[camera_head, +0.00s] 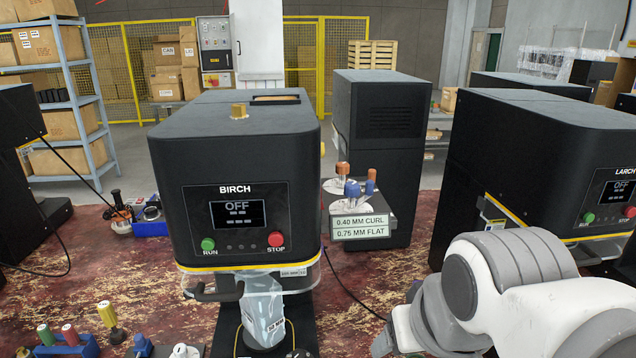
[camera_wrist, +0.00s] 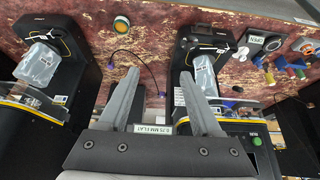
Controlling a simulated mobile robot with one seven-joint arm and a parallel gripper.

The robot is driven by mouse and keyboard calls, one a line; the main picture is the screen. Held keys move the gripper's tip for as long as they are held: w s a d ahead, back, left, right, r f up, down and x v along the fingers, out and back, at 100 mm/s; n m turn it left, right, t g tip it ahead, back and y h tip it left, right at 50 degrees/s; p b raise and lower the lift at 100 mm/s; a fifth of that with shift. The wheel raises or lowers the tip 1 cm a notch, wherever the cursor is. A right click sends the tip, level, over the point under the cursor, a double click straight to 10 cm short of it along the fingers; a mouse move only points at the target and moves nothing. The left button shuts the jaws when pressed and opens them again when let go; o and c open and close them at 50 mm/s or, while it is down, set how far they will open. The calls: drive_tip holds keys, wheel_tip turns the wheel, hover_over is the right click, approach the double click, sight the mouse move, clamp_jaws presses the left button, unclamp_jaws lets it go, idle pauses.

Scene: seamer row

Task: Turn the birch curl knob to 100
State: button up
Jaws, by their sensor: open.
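The black BIRCH machine (camera_head: 235,160) stands left of centre in the head view, its screen (camera_head: 237,214) reading OFF above dashes. On its right side a small block carries an orange-topped knob (camera_head: 342,168) and blue-topped knobs (camera_head: 371,182) on pale dials. Plates below read 0.40 MM CURL (camera_head: 360,220) and 0.75 MM FLAT (camera_head: 360,232). Which knob is the curl knob, and its setting, I cannot tell. In the wrist view my gripper (camera_wrist: 159,73) is open and empty, with the 0.75 MM FLAT plate (camera_wrist: 153,128) showing between its fingers. The knobs are not clearly visible there.
The LARCH machine (camera_head: 545,150) stands at the right, with my white arm in front of it. A tall black cabinet (camera_head: 383,140) stands behind the knob block. Cables cross the worn red surface (camera_head: 110,265).

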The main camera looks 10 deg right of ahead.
drive_tip(key=w+r+m+g+p, duration=0.1)
drive_tip(key=w+r+p, duration=0.2)
drive_tip(key=w+r, duration=0.5)
wheel_tip(320, 180, up, 17)
drive_tip(key=m+g+p, duration=0.5)
drive_tip(key=p, duration=0.4)
hover_over(352, 184)
wheel_tip(352, 184, down, 18)
drive_tip(key=b, duration=0.5)
drive_tip(key=shift+r, duration=0.15)
drive_tip(key=shift+c, duration=0.3)
clamp_jaws()
